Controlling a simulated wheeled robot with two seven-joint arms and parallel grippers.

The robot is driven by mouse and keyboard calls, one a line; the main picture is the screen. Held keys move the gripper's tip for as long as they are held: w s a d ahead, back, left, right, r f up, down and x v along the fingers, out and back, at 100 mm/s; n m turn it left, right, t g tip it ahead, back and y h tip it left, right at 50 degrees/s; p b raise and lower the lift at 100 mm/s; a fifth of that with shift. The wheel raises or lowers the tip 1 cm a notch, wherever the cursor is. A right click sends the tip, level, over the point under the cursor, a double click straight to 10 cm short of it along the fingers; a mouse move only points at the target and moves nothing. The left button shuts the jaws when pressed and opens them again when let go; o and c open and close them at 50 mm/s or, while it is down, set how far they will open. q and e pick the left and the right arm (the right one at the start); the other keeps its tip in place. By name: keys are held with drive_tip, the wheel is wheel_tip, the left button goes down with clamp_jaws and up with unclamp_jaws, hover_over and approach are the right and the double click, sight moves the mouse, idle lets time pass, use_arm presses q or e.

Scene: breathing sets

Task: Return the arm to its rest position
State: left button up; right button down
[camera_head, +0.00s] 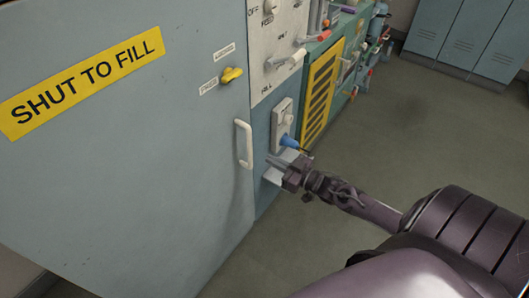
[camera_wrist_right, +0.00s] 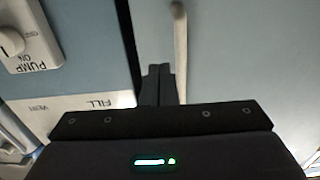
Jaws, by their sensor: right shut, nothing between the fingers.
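My right arm comes in from the right in the head view, and its gripper (camera_head: 279,163) is low in front of the blue-grey cabinet front, just below a blue knob. In the right wrist view the two dark fingers (camera_wrist_right: 158,84) are together and hold nothing. A pale bar handle (camera_wrist_right: 180,50) runs close beside the fingertips there; I cannot tell whether they touch. My left gripper is not in view.
The large cabinet door (camera_head: 120,170) bears a yellow "SHUT TO FILL" label (camera_head: 82,82), a yellow knob (camera_head: 231,74) and a white handle (camera_head: 243,144). A pump switch (camera_wrist_right: 22,38) is near the gripper. Grey lockers (camera_head: 465,40) stand at the back. Open floor (camera_head: 400,120) lies right of the cabinets.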

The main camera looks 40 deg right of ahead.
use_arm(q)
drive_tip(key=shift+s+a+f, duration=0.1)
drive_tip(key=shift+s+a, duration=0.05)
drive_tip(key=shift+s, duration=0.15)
use_arm(e)
drive_tip(key=shift+v, duration=2.7)
drive_tip(key=s+f+m+g+h+p, duration=0.25)
drive_tip(key=s+f, duration=0.35)
drive_tip(key=f, duration=0.4)
drive_tip(key=s+f+m+g+h+p, duration=0.1)
drive_tip(key=s+f+g+h+p, duration=0.25)
drive_tip(key=s+f, duration=0.45)
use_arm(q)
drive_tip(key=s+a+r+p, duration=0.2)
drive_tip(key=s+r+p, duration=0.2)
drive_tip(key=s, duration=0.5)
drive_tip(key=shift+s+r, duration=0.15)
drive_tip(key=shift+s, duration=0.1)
use_arm(e)
drive_tip(key=s+a+f+n+g, duration=0.1)
drive_tip(key=s+a+f+g, duration=0.4)
drive_tip(key=s, duration=0.5)
drive_tip(key=s+a+f+g, duration=0.4)
drive_tip(key=s+a+f, duration=0.5)
drive_tip(key=s+a, duration=0.1)
drive_tip(key=shift+s+n+g, duration=0.35)
drive_tip(key=shift+s+g, duration=0.05)
drive_tip(key=shift+s, duration=0.45)
